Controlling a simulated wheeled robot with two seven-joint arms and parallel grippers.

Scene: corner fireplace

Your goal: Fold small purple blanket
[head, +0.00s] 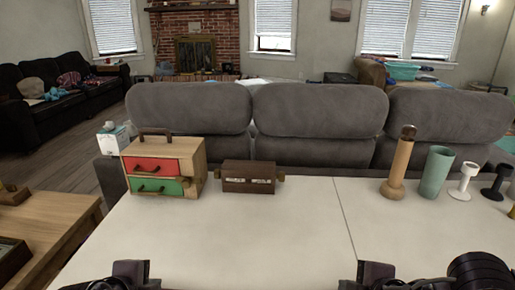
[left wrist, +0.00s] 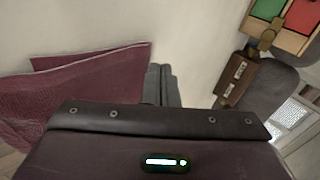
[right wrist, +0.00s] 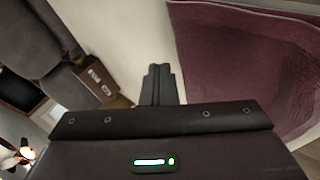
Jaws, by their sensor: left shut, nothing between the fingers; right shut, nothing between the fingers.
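The purple blanket is out of the head view. In the left wrist view, a maroon-purple part of the blanket (left wrist: 70,100) lies at the left, with one layer over another and a pointed edge. In the right wrist view, a wider, mostly flat part of it (right wrist: 235,60) fills the upper right. My left gripper (left wrist: 160,72) is shut and empty, its fingertips just right of the cloth. My right gripper (right wrist: 159,72) is shut and empty, its fingertips just left of the cloth edge. Whether either touches the table is unclear. Both grippers' housings block part of the cloth.
The white table (head: 270,235) is clear in its middle. A wooden box with red and green drawers (head: 152,176) and a small brown box (head: 248,177) stand at its back left. A wooden bottle-shaped item (head: 399,165) and a green cup (head: 436,172) stand at the right. A grey sofa (head: 318,112) is behind.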

